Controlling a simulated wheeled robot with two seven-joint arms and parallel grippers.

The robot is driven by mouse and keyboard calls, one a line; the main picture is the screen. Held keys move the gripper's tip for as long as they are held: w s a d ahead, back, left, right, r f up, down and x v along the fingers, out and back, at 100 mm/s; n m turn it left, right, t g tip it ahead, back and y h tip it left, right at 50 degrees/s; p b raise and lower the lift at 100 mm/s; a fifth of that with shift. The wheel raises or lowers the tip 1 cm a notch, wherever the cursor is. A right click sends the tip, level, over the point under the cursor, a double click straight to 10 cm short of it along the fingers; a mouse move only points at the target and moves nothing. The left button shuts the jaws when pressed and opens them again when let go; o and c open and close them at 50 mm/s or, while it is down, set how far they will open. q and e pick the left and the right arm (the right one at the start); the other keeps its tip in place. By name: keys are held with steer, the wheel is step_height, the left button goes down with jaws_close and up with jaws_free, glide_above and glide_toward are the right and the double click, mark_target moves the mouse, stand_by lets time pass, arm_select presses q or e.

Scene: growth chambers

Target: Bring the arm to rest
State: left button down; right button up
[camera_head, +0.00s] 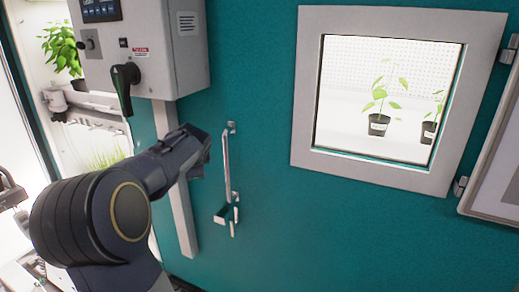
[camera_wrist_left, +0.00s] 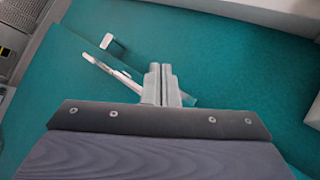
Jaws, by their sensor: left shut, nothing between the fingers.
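My left arm comes in from the lower left in the head view, with its wrist end in front of the teal chamber door, left of the metal door handle (camera_head: 228,165). The fingers are hidden there by the wrist. In the left wrist view my left gripper (camera_wrist_left: 161,84) is shut with its two fingers together and nothing between them. The door handle (camera_wrist_left: 112,70) shows beyond the fingers to the left in that view. I cannot tell how far the fingers are from it. My right gripper is in neither view.
The teal door (camera_head: 255,235) looks closed. Its window (camera_head: 385,100) shows potted seedlings inside. A grey control box (camera_head: 165,45) with a black rotary switch (camera_head: 125,85) juts out above my left arm. At the left is a lit chamber with plants (camera_head: 62,48). A framed panel (camera_head: 497,170) stands at the right edge.

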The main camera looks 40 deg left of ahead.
arm_select(q)
steer(key=shift+d, duration=0.1)
steer(key=s+d+f+n+h, duration=0.2)
steer(key=s+d+f+h, duration=0.1)
steer(key=d, duration=1.1)
steer(key=s+d+f+n+h, duration=0.3)
steer(key=s+d+f+h, duration=0.1)
steer(key=d, duration=1)
steer(key=s+d+f+n+t+h, duration=0.1)
steer(key=s+d+h, duration=0.4)
steer(key=d, duration=1)
step_height(320, 180, down, 3)
steer(key=shift+s+r+n, duration=0.1)
steer(key=shift+s+n, duration=0.6)
steer(key=shift+s, duration=0.2)
